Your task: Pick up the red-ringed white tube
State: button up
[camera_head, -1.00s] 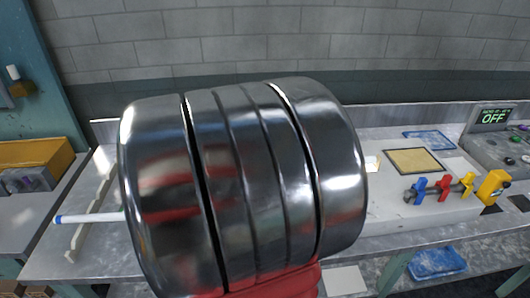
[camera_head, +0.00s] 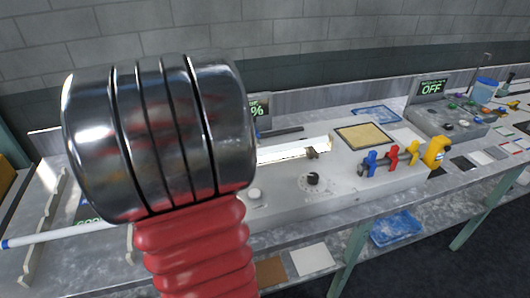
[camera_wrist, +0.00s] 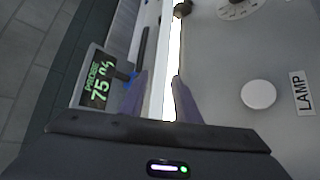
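No red ring shows in either current view, so I cannot pick out the red-ringed white tube. A white tube with a blue end (camera_head: 45,236) lies across the rack (camera_head: 42,225) at the left in the head view; its other part is hidden behind my arm. My gripper (camera_wrist: 157,90) shows in the wrist view with its two fingers apart. A glowing white strip (camera_wrist: 173,65) runs lengthwise below and between the fingers; I see nothing clasped. My gripper is hidden behind my arm in the head view.
A control box with an OFF sign (camera_head: 432,88) is further right.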

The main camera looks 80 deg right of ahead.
aim_at(265, 151)
jog(key=shift+x, duration=2.2)
jog(key=shift+f, duration=0.15)
jog(key=shift+c, duration=0.4)
grip_shut()
